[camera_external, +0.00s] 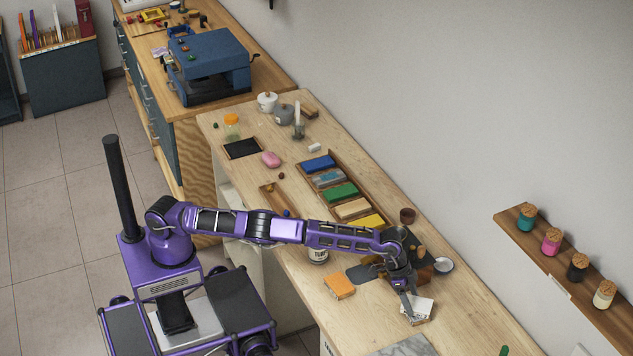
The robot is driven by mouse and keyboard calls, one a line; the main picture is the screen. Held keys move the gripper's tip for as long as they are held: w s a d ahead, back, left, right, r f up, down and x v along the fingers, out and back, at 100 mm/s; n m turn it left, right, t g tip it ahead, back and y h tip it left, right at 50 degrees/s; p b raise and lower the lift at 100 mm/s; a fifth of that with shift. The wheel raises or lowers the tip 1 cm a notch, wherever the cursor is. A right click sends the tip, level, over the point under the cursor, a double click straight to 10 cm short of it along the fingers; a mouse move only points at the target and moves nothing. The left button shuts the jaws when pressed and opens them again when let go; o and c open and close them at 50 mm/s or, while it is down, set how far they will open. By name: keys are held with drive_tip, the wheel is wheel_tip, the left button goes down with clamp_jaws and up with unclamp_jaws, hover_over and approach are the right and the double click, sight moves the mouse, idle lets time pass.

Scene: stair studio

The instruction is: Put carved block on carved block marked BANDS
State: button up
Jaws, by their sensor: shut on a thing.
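A pale carved block (420,309) with dark markings on its top lies at my gripper (409,305), near the front right of the workbench. My gripper points down, with its fingers shut at the left side of this block. The fingers and wrist hide part of it, and I cannot tell whether it is clear of the bench. An orange-topped block (340,286) lies on the bench to the left, apart from the gripper. I cannot read the word BANDS on any block.
A tray of coloured blocks (340,191) lies farther back. A small white dish (443,266) and a brown cup (407,215) are near the wall. A grey sheet (404,346) lies at the front.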

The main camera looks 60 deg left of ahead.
drive_tip(key=o, duration=1.3)
drive_tip(key=shift+o, duration=0.2)
drive_tip(key=v, duration=1.2)
drive_tip(key=shift+r, duration=0.1)
